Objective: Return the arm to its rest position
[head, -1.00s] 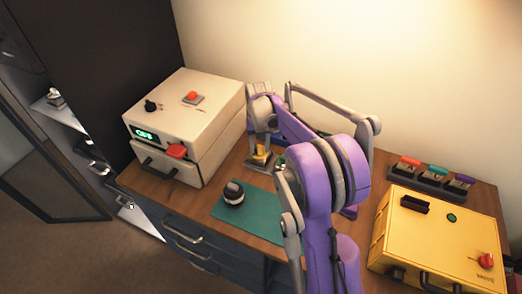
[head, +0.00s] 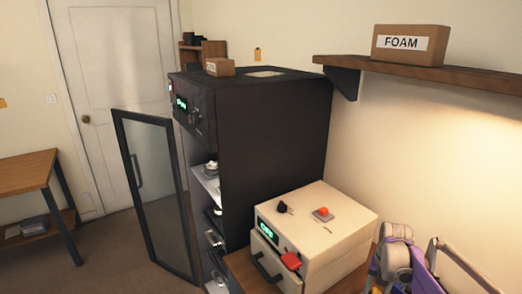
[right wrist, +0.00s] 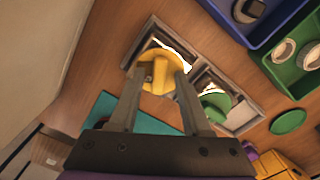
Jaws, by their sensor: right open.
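In the right wrist view my right gripper (right wrist: 157,82) is open, with one finger on each side of a yellow knob-like piece (right wrist: 158,62). Whether the fingers touch it is hard to tell. The yellow piece sits at a grey two-bay tray (right wrist: 243,116) on the wooden table. A green piece (right wrist: 214,103) is in the other bay, just right of the fingers. In the head view only part of my purple and grey right arm shows at the lower right; its gripper is out of frame. My left gripper is in neither view.
A cream box device (head: 325,232) stands on the table beside a tall black cabinet (head: 270,135), whose glass door (head: 155,190) is open. A blue bin (right wrist: 262,20) and a green bin (right wrist: 292,75) lie near the gripper. A teal mat (right wrist: 100,108) is on the table.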

